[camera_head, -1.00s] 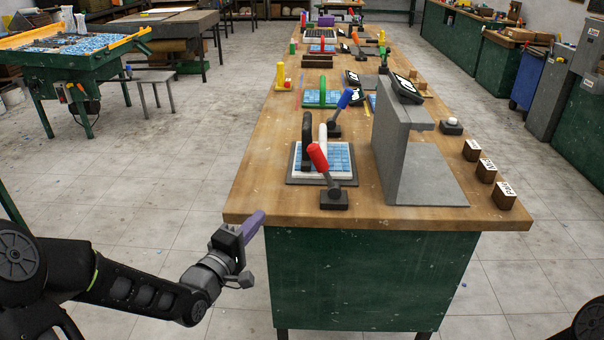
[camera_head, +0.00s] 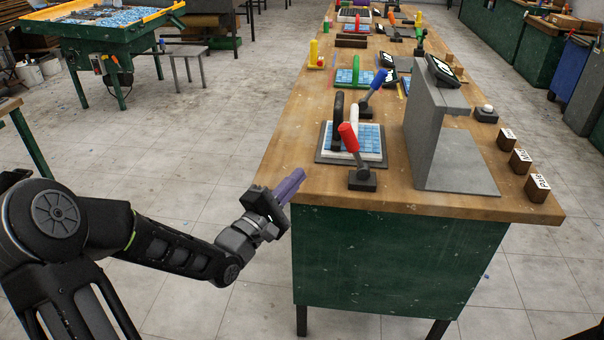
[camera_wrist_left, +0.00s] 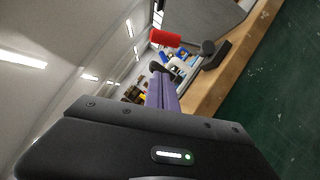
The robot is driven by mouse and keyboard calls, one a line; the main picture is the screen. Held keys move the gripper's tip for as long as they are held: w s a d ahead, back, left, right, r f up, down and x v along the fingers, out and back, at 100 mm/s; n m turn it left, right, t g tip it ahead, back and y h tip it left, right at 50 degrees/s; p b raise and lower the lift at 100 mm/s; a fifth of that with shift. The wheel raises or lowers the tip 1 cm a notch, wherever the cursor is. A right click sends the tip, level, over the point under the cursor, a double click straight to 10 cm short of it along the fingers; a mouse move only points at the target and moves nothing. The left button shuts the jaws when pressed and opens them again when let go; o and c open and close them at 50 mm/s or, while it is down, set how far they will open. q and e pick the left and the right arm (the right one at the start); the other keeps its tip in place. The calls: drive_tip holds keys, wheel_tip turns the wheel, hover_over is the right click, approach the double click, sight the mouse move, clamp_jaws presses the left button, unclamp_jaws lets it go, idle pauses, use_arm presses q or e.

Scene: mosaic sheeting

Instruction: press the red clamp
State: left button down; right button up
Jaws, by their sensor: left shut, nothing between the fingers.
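The red clamp (camera_head: 348,137) has a red handle tilted up and leftward from a dark base block, near the front edge of the workbench (camera_head: 300,150). It stands at the front of a grey board that carries a blue mosaic sheet (camera_head: 371,136). My left gripper (camera_head: 298,176), with purple fingers, is shut and empty. It is in front of the bench's near left corner, apart from the clamp. In the left wrist view, the purple fingers (camera_wrist_left: 161,92) point toward the bench, and the red handle (camera_wrist_left: 166,38) shows beyond them. My right gripper is not in view.
A tall grey upright panel (camera_head: 424,125) stands right of the clamp. A blue-handled clamp (camera_head: 378,80) stands behind it. Several small labelled dark blocks (camera_head: 521,160) line the right edge.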

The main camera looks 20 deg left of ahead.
sight(355, 151)
use_arm(q)
drive_tip(key=w+d+r+p, duration=0.1)
drive_tip(key=w+d+r, duration=0.2)
drive_tip(key=w, duration=0.7)
drive_tip(key=shift+d+r, duration=0.2)
drive_tip(key=shift+d, duration=0.85)
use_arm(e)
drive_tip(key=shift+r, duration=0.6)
use_arm(q)
drive_tip(key=shift+r, duration=0.1)
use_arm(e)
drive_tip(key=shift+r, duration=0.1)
